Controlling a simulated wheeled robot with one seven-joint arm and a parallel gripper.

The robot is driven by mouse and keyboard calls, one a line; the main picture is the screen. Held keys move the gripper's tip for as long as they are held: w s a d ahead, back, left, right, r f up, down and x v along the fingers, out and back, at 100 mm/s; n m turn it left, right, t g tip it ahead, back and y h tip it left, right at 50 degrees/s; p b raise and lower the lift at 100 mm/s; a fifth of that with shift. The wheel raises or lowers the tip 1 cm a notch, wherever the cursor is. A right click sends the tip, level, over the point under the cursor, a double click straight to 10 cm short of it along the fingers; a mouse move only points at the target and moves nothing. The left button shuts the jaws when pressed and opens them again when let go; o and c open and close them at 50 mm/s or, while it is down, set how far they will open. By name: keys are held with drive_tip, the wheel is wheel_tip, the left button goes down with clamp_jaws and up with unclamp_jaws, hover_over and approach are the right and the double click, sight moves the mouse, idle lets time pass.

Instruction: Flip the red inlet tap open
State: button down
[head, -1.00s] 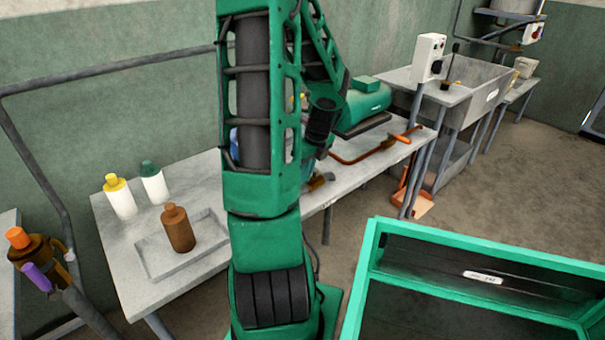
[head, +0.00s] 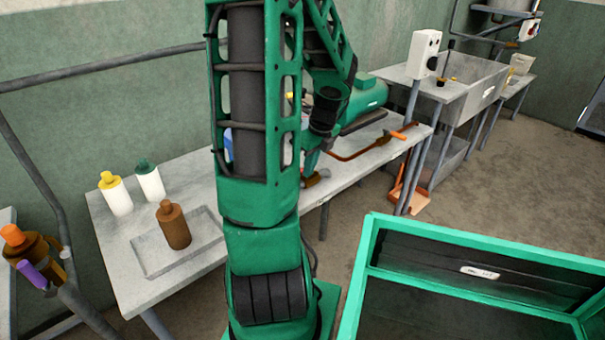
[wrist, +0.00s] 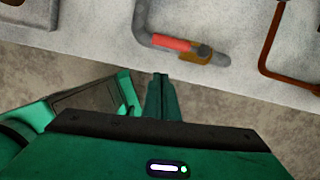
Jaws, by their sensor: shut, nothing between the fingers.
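The red tap handle (wrist: 171,43) shows in the wrist view, lying along a grey bent pipe (wrist: 141,22) with a brass-coloured valve body (wrist: 196,57) at its right end. The pipe is over the light grey table, near its front edge. My gripper (wrist: 160,76) is shut and empty, its tips pointing toward the tap from below in the picture. A small gap shows between the tips and the handle. In the head view my own arm hides most of this area, and I cannot make out the red handle there.
The grey table (head: 118,258) carries a brown bottle (head: 174,226) in a shallow tray and two white bottles at the left. A green open-topped box (head: 480,241) is at the lower right.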

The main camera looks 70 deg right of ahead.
drive_tip(key=v, duration=0.7)
drive_tip(key=shift+s, duration=0.15)
drive_tip(key=shift+f, duration=0.1)
drive_tip(key=w+a+r+n+y, duration=0.1)
drive_tip(key=w+a+r+n, duration=0.1)
drive_tip(key=w+a+n, duration=1.2)
drive_tip(key=s+a+r+n+g, duration=0.1)
drive_tip(key=s+a+n+g, duration=0.1)
drive_tip(key=a+n, duration=1.4)
drive_tip(key=s+n, duration=0.1)
drive_tip(key=n, duration=0.3)
drive_tip(key=shift+n+g, duration=0.3)
drive_tip(key=shift+r, duration=0.15)
